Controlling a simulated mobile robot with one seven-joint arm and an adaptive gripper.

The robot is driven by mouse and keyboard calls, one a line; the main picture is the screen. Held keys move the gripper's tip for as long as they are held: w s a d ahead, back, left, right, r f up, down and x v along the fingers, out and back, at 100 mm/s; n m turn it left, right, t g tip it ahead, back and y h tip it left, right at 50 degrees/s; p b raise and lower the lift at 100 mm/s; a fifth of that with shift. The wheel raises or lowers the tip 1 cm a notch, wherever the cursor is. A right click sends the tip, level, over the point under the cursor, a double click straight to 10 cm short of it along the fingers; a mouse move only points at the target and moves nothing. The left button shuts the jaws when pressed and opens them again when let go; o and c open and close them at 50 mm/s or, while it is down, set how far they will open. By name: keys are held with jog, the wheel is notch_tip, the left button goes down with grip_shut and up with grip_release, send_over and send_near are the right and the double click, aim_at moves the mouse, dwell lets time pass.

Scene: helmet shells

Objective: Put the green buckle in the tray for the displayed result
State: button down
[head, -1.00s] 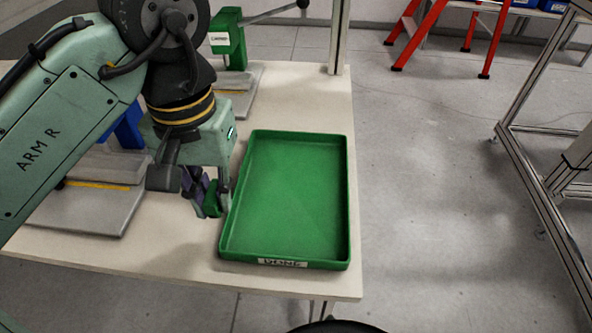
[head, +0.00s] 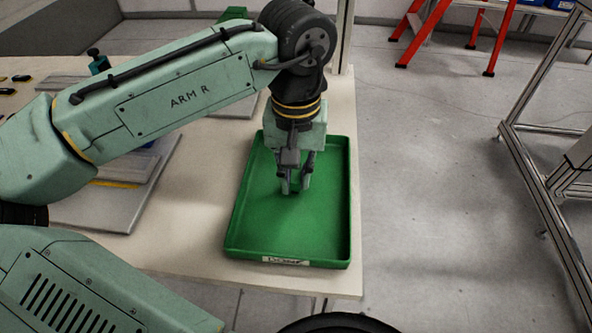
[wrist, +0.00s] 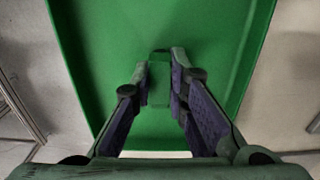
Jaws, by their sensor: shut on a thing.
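The green tray (head: 275,232) lies on the pale table, with a white label on its near wall that is hard to read. My gripper (head: 294,188) points down over the middle of the tray, inside its walls as seen from the head. In the wrist view my gripper (wrist: 160,78) is shut on the green buckle (wrist: 159,88), a small block held between the fingertips. The buckle blends with the green tray floor (wrist: 215,35) behind it. I cannot tell how far it is above that floor.
The pale table (head: 190,225) is bare around the tray's left side. A grey plate (head: 100,207) lies on it further left. The table's right edge runs close beside the tray. A metal frame (head: 545,180) and a red ladder (head: 425,30) stand on the floor beyond.

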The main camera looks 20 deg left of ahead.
aim_at(296, 174)
jog(key=c, duration=2)
grip_release()
jog(key=shift+f, duration=0.15)
jog(key=shift+c, duration=0.2)
jog(key=o, duration=0.5)
jog(key=shift+c, duration=0.2)
notch_tip(296, 174, up, 12)
jog(key=shift+r, duration=0.2)
